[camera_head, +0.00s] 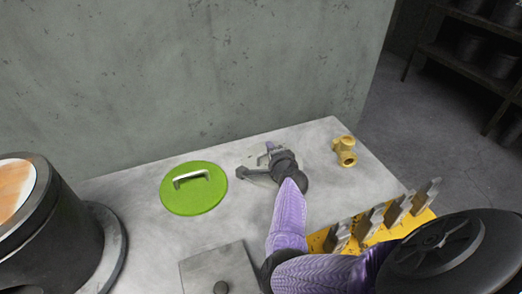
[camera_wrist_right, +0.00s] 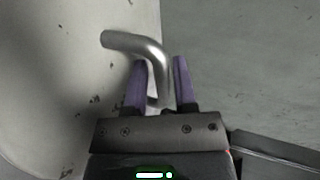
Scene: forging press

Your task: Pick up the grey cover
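A flat grey square plate (camera_head: 205,268) with a dark knob lies on the table at the lower middle of the head view. A round green cover (camera_head: 180,201) with a silver handle lies behind it. My right gripper (camera_head: 266,157) is over the back of the table, to the right of the green cover. In the right wrist view its purple fingers (camera_wrist_right: 158,62) stand apart around a bent silver bar (camera_wrist_right: 146,46), with a gap beside the bar. I cannot tell what the bar belongs to. My left gripper is not in view.
A yellow pipe fitting (camera_head: 345,151) stands at the table's back right. A yellow rack (camera_head: 317,240) with several grey pieces is at the right edge. A large dark cylinder (camera_head: 62,240) stands at the left. A concrete wall (camera_head: 190,70) closes off the back.

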